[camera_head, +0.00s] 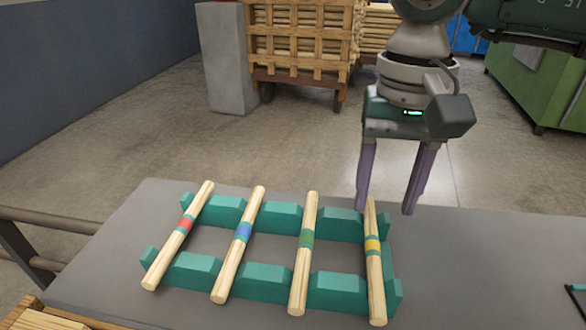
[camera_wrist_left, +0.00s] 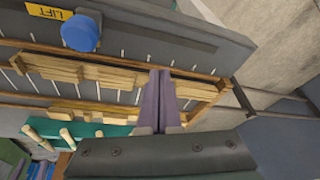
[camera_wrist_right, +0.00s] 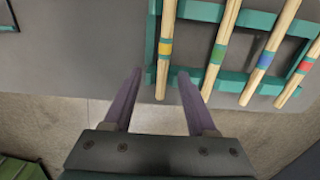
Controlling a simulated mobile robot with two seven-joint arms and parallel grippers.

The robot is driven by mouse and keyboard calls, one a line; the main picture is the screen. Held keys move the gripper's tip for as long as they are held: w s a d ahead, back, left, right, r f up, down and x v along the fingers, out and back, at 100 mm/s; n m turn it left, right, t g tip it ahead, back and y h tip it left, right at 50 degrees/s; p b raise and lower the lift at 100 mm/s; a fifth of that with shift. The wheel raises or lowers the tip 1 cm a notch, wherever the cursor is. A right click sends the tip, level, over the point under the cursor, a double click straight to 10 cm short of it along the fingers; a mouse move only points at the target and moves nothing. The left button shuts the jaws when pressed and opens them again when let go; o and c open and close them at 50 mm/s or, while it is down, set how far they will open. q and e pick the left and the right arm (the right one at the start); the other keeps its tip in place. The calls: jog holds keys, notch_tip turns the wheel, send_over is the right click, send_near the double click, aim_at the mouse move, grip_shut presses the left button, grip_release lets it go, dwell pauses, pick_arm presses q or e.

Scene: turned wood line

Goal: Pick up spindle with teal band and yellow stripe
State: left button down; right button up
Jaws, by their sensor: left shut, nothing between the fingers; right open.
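The spindle with teal band and yellow stripe (camera_head: 376,285) is the rightmost of the spindles lying across the teal rack (camera_head: 337,283) in the head view. It also shows in the right wrist view (camera_wrist_right: 168,22), leftmost there. My right gripper (camera_head: 385,211) is open, pointing down near the spindle's far end. In the right wrist view its fingertips (camera_wrist_right: 160,73) appear on either side of that end, with nothing held; the height gap is unclear. My left gripper (camera_wrist_left: 161,72) shows only in the left wrist view, shut and empty, away from the spindle.
Spindles with a red stripe (camera_head: 165,254), a blue stripe (camera_head: 230,271) and a green stripe (camera_head: 301,273) lie left of it, spaced apart. The grey table (camera_head: 470,285) is mostly clear right of the rack. A slatted wooden cart (camera_head: 300,72) stands behind.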

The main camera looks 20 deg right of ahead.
aim_at(373, 233)
jog(key=f, duration=0.5)
jog(key=shift+a+f, duration=0.1)
jog(key=shift+a, duration=0.25)
jog(key=shift+c, duration=0.4)
grip_shut()
